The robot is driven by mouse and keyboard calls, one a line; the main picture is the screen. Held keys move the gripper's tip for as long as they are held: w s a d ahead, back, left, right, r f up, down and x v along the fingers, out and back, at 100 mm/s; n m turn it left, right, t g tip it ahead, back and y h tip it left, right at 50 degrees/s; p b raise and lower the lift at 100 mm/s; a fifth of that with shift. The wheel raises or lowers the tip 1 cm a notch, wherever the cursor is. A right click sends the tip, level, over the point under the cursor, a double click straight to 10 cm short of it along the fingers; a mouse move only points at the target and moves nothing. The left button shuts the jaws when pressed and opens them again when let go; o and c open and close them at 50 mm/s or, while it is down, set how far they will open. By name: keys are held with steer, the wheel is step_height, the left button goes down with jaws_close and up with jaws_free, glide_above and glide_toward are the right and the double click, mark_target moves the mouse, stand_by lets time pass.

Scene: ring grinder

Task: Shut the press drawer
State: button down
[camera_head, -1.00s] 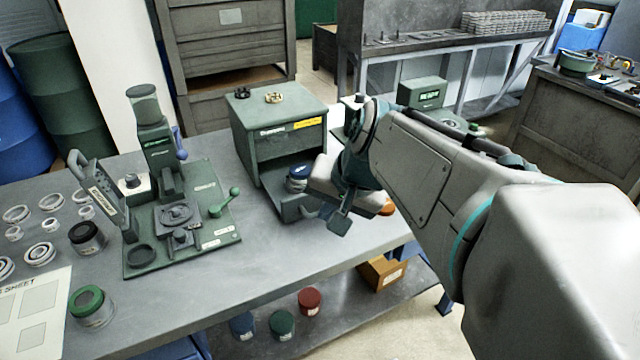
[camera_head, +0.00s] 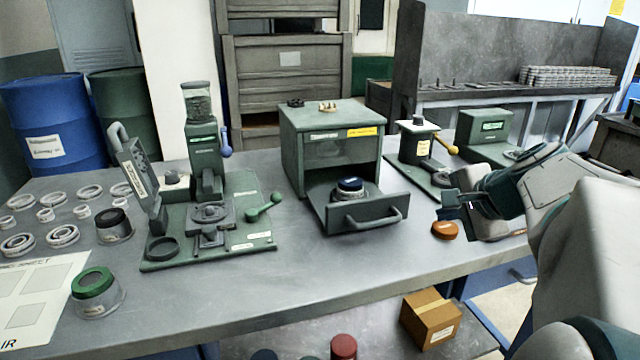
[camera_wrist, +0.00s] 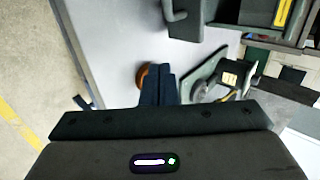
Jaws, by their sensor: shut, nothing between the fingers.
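The press (camera_head: 330,125) is a green box in the middle of the bench. Its drawer (camera_head: 345,215) is pulled out at the front, with a bar handle (camera_head: 375,218) on its face. My gripper (camera_head: 447,205) is right of the drawer, apart from the handle, shut and empty. In the wrist view, my shut fingers (camera_wrist: 159,72) point toward the bench, with the drawer handle (camera_wrist: 174,12) at the top, beyond the fingertips.
An orange-brown round piece (camera_head: 446,230) lies on the bench by my gripper. A green device with a yellow-ended lever (camera_head: 418,145) stands right of the press. A green-based machine (camera_head: 208,215) stands left. The bench front (camera_head: 330,270) is clear.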

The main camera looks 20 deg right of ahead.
mark_target(407, 212)
steer(key=b+x, duration=0.1)
steer(key=x, duration=0.6)
steer(key=shift+w+f, duration=0.2)
steer(key=shift+w, duration=0.05)
steer(key=shift+w+r, duration=0.2)
steer(key=shift+w, duration=1)
steer(key=shift+w+a, duration=0.1)
steer(key=shift+w, duration=0.45)
steer(key=shift+w, duration=0.15)
